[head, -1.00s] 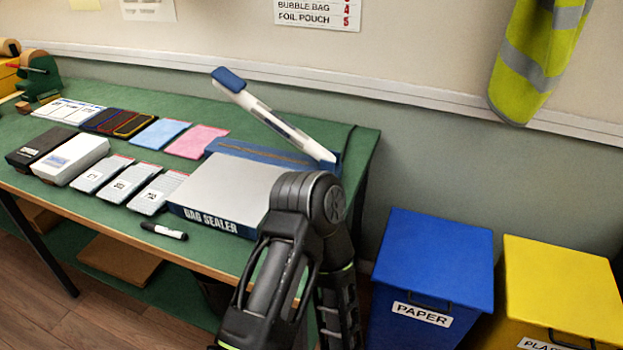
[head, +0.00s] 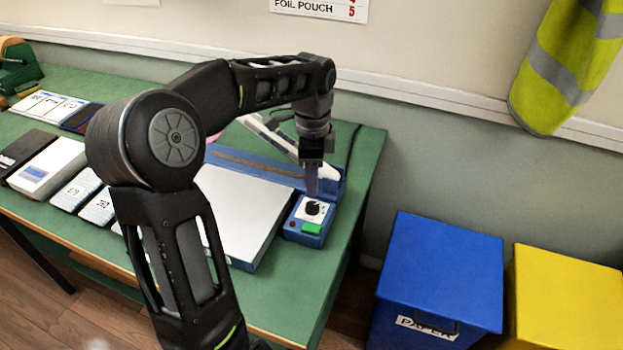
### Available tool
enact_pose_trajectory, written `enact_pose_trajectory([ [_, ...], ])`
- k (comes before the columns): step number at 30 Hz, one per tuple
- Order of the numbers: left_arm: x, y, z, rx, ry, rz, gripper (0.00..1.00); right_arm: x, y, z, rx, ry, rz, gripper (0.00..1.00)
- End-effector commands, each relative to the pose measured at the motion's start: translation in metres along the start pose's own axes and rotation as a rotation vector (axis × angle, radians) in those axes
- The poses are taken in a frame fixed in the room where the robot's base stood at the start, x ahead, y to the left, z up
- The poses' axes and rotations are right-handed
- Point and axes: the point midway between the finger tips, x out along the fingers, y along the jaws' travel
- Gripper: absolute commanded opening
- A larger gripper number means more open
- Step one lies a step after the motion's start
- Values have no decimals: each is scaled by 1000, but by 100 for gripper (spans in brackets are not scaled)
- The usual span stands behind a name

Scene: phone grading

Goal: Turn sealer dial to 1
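The bag sealer (head: 243,205) lies on the green bench, with a light grey top and a blue back bar. Its raised white sealing arm (head: 270,137) is partly hidden behind my arm. The sealer's blue control box (head: 297,229) at its right end carries a black dial (head: 313,208) on a white plate, a green button and a small red light. The dial's setting is too small to read. My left gripper (head: 312,190) points down just above the dial. Its fingers look close together, but I cannot tell if they touch the dial. My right gripper is not in view.
A blue paper bin (head: 440,270) and a yellow bin (head: 570,300) stand on the floor to the right. A hi-vis vest (head: 570,65) hangs on the wall.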

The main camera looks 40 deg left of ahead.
Motion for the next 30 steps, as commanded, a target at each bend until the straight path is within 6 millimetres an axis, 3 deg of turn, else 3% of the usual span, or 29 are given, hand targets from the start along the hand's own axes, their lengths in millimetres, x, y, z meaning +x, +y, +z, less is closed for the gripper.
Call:
enact_pose_trajectory([
  [14,1,0,0,3,-2,0,40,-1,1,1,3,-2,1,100],
  [30,69,0,0,3,0,0,40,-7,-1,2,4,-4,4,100],
])
